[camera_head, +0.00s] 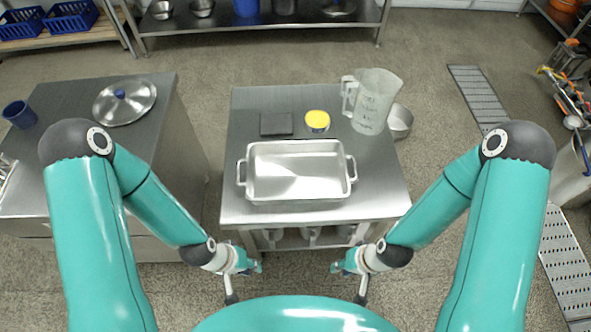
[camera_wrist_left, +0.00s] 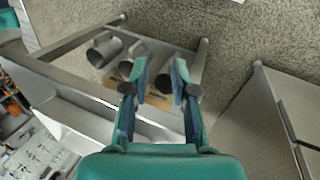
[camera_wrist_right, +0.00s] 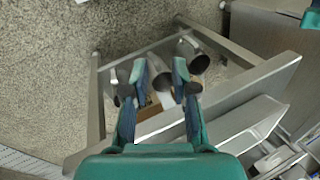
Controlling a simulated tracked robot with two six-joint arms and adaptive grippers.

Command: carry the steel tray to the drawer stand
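The steel tray (camera_head: 297,196) is a shallow rectangular pan with a loop handle at each short end. It lies flat on the steel table (camera_head: 376,206), near its front edge, and looks empty. My left gripper (camera_head: 260,266) and my right gripper (camera_head: 334,267) are in front of the table, apart from the tray. In the wrist views the fingers of the left (camera_wrist_left: 160,70) and of the right (camera_wrist_right: 160,70) stand apart with nothing between them. A grey cabinet (camera_head: 62,105) at the left, with drawer-like seams on its front, appears to be the drawer stand.
A dark square pad (camera_head: 276,124), a yellow-topped tub (camera_head: 317,121) and a clear jug (camera_head: 374,101) stand behind the tray. A lid (camera_head: 125,103) and a blue cup (camera_head: 19,115) occupy the cabinet top; its middle is bare. Floor separates cabinet and table.

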